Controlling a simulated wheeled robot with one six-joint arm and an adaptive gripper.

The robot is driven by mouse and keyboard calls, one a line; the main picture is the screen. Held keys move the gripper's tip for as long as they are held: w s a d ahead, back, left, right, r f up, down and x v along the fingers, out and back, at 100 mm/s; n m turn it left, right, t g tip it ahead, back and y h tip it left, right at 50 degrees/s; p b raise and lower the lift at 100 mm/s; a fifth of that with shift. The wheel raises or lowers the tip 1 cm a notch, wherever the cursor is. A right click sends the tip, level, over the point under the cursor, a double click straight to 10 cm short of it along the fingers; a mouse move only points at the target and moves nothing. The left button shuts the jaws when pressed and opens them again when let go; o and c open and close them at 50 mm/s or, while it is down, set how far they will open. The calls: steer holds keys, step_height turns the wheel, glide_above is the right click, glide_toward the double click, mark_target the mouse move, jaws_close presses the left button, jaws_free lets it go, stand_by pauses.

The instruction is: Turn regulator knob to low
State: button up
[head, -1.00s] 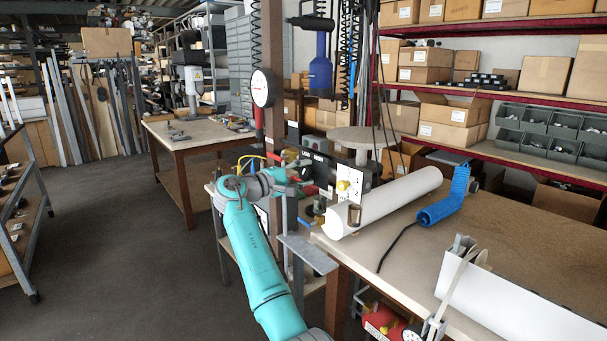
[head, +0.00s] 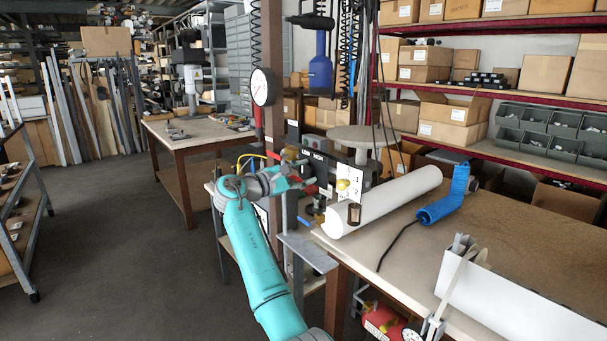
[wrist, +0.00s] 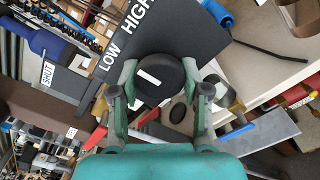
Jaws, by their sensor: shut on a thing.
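The regulator knob (wrist: 152,80) is a round black knob with a white mark, seen in the wrist view. The mark lies slantwise, its upper-left end towards the LOW side. My gripper (wrist: 158,74) has one finger on each side of the knob and is shut on it. A black label plate (wrist: 185,35) with the words LOW and HIGH stands behind the knob. In the head view, the plate (head: 312,157) shows above my gripper (head: 306,184), and the knob is mostly hidden by the gripper.
A white roll (head: 385,202) and a blue tool (head: 445,200) lie on the bench (head: 510,240) to the right. A grey bracket (head: 308,252) stands below my wrist.

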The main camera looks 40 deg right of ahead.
stand_by(0.3)
steer(key=o, duration=1.1)
steer(key=a, duration=1.2)
steer(key=shift+s, duration=0.2)
